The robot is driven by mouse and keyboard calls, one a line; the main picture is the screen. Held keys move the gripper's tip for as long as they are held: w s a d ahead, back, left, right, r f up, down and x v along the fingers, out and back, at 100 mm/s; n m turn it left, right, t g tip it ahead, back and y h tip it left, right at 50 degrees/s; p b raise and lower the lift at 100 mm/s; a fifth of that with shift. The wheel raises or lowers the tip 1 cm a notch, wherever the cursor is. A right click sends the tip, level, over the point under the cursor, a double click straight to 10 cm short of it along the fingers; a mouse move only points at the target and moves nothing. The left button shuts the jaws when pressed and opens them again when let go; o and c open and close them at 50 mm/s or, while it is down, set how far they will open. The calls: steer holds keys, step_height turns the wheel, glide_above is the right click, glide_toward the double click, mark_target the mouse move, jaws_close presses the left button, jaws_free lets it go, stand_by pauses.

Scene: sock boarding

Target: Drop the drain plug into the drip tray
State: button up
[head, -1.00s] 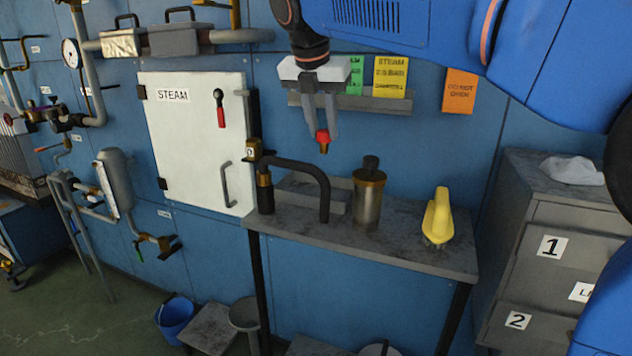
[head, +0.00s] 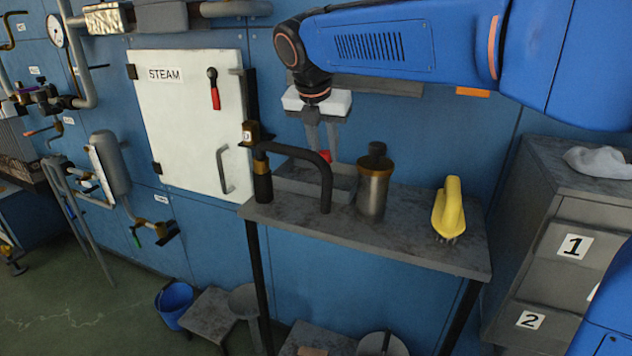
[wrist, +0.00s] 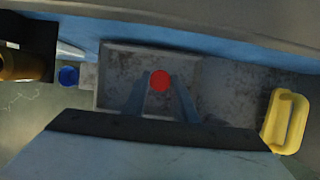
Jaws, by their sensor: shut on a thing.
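My gripper (head: 325,153) is shut on the drain plug (head: 326,157), which shows a red head and is partly hidden behind the black bent pipe in the head view. In the wrist view the plug's round red top (wrist: 160,81) sits between the two fingers. The drip tray (head: 340,188) is a shallow grey tray at the back of the shelf, partly hidden by the pipe and a metal canister. In the wrist view the plug appears over the inside of the tray (wrist: 99,80). Its height above the tray floor is hard to tell.
A black bent pipe (head: 326,185) stands in front of the tray, with a metal canister (head: 374,190) right of it. A yellow-handled brush (head: 449,208) lies further right on the grey shelf (head: 420,235). A white STEAM door (head: 190,110) is at left.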

steer(key=shift+f, duration=1.05)
steer(key=o, duration=1.1)
steer(key=v, duration=1.7)
steer(key=shift+r, duration=0.25)
